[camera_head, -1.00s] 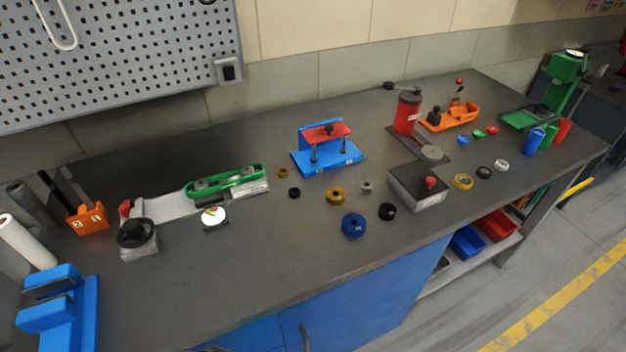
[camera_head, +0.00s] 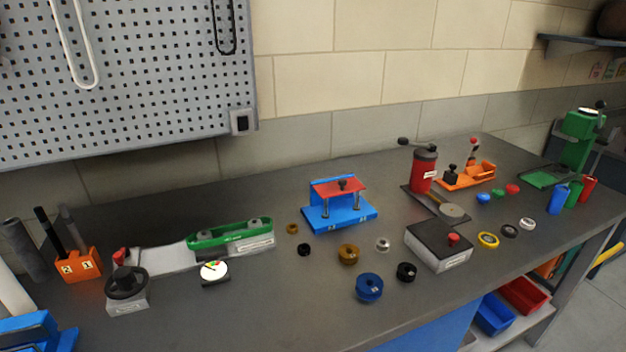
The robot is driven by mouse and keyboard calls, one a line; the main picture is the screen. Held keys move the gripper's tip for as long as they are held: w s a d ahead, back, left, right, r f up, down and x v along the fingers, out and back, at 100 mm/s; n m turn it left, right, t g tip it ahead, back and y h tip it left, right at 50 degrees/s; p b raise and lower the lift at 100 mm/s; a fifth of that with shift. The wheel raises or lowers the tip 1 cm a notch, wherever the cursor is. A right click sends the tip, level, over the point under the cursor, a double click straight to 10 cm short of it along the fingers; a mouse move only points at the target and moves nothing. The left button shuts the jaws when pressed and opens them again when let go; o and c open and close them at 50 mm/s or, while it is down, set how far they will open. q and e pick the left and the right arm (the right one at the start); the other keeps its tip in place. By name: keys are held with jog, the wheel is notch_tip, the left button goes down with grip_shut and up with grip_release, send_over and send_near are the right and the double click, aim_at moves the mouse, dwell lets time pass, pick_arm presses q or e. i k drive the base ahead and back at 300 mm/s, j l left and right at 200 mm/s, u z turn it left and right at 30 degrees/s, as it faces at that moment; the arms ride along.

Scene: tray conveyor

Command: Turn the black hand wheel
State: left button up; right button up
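The black hand wheel (camera_head: 126,282) sits on a small grey block (camera_head: 128,305) at the left front of the bench. A small red knob (camera_head: 120,256) stands just behind it. A light grey conveyor strip (camera_head: 165,258) runs right from there to a green oval belt unit (camera_head: 231,235). Neither of my grippers shows in the head view.
An orange holder (camera_head: 80,264) and dark cylinders stand left of the wheel; a blue fixture (camera_head: 40,333) is at the front left corner. A blue press with a red plate (camera_head: 340,205), several loose rings and a grey box (camera_head: 438,246) lie to the right. Bench between gauge and blue ring (camera_head: 369,287) is clear.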

aim_at(124, 278)
jog(key=u, duration=1.35)
jog(key=j+z, duration=0.6)
